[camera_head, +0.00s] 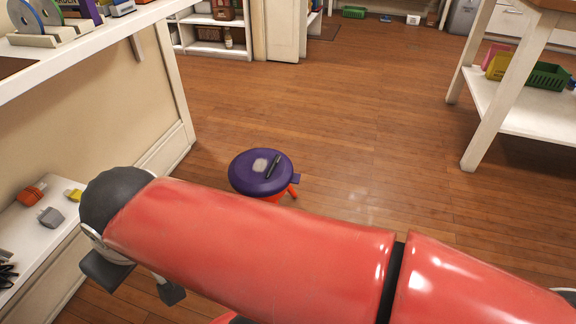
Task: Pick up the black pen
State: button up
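The black pen (272,166) lies on the purple round lid (247,184) of a low orange-legged stool or bucket on the wooden floor, near the middle of the view. A small pale patch or item (260,165) sits just left of the pen on the same top. My gripper (139,288) is at the lower left, pointing down, well apart from the pen. Its two dark fingers are spread with a gap, and I see nothing between them. My red arm crosses the lower part of the view and hides part of the floor in front of the purple top.
A low white shelf (28,238) at left holds an orange item (31,194) and a grey item (51,217). A white counter (95,45) is above it. A white table (530,112) with a green basket (547,77) stands at right. The middle floor is clear.

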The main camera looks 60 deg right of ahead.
aim_at(276, 160)
jog(key=z, duration=2)
jog(key=i+j+z, duration=0.15)
jog(key=i+z, duration=0.2)
jog(key=i+j+z, duration=0.3)
